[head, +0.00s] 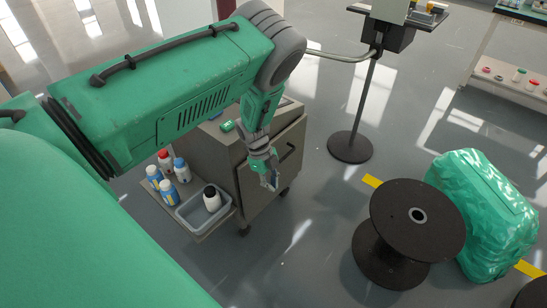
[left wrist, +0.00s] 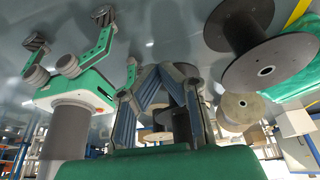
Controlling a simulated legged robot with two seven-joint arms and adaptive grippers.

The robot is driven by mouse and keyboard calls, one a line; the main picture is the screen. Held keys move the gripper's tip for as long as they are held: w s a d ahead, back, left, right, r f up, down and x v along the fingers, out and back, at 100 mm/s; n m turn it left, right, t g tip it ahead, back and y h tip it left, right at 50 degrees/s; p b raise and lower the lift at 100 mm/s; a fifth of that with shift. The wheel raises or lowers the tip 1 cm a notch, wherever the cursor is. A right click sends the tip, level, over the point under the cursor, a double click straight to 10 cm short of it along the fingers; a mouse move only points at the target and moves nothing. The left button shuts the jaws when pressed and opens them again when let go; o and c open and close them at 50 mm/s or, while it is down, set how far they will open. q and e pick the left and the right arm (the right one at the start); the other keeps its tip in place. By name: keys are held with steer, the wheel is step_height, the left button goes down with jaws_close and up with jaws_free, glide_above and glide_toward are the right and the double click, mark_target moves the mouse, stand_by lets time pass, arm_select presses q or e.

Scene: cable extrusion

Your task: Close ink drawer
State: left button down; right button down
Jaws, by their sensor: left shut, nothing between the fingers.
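The grey ink cabinet (head: 228,142) stands on casters at the middle of the head view. A shelf-like drawer (head: 201,231) sticks out from its lower left side. On it are a grey tray (head: 184,214) with a white, black-capped bottle (head: 212,199) and several other bottles (head: 169,192). My left gripper (head: 269,180) is shut and empty, pointing down in front of the cabinet's right face, near a dark handle (head: 288,153). I cannot tell whether it touches the cabinet. Its blue-padded fingers fill the middle of the left wrist view (left wrist: 163,98). My right gripper is not in view.
A black spool (head: 408,235) and a green wrapped bundle (head: 484,215) stand to the right. Floor between cabinet and spool (head: 310,225) is clear. My left arm covers the upper left.

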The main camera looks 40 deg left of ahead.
arm_select(q)
steer(key=shift+r, duration=0.1)
steer(key=v, duration=1.1)
steer(key=shift+a+r, duration=0.2)
steer(key=shift+r, duration=0.1)
steer(key=s+d+f+n+t, duration=0.4)
steer(key=s+d+f+n, duration=0.25)
steer(key=d+n, duration=0.3)
steer(key=s+d+n+g+y, duration=0.1)
steer(key=s+n, duration=0.3)
steer(key=s, duration=0.6)
steer(key=s+d+n+g+y, duration=0.2)
steer(key=s+n, duration=0.2)
steer(key=s, duration=0.7)
steer(key=shift+s+y, duration=0.2)
steer(key=shift+y, duration=0.2)
